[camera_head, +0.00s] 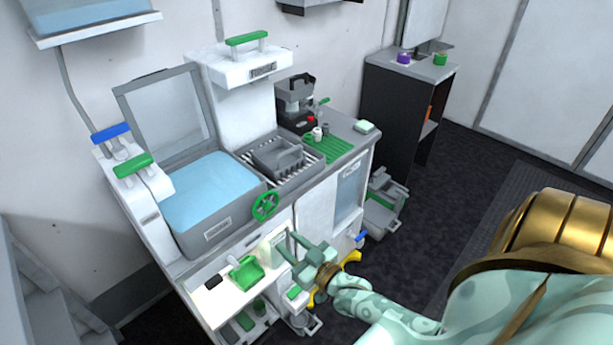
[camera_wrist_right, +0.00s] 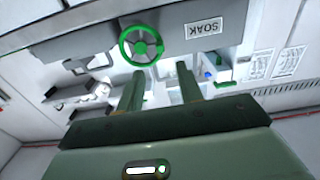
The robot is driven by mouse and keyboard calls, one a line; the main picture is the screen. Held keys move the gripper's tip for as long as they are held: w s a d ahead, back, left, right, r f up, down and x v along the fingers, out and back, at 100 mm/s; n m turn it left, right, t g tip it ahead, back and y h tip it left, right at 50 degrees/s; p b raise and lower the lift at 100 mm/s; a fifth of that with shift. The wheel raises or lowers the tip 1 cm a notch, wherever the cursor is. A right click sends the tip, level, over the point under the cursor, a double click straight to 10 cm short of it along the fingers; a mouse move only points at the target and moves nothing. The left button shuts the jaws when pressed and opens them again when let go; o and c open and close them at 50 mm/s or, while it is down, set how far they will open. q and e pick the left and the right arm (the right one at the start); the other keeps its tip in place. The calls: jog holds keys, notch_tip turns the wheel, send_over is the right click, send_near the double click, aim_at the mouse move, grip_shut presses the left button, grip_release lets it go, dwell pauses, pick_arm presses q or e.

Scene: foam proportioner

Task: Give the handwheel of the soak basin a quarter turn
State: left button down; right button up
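The green handwheel (camera_head: 265,206) is on the front right of the soak basin (camera_head: 213,205), a grey tub filled with blue water. It also shows in the right wrist view (camera_wrist_right: 141,45), to the left of the SOAK label (camera_wrist_right: 204,28). My right gripper (camera_head: 285,240) is in front of the cabinet, below and slightly right of the handwheel, apart from it. Its two fingers (camera_wrist_right: 158,80) are spread with nothing between them. In the wrist view the handwheel lies beyond the left finger's tip. My left gripper is not in view.
An open lit compartment holds a green item (camera_head: 246,273) under the handwheel. A drying rack (camera_head: 278,160) and green ribbed mat (camera_head: 327,149) are right of the basin. Blue (camera_head: 111,133) and green (camera_head: 133,165) handles stand at left. Dark floor at right is mostly free.

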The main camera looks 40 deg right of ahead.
jog(key=s, duration=0.5)
jog(key=shift+s+d, duration=0.25)
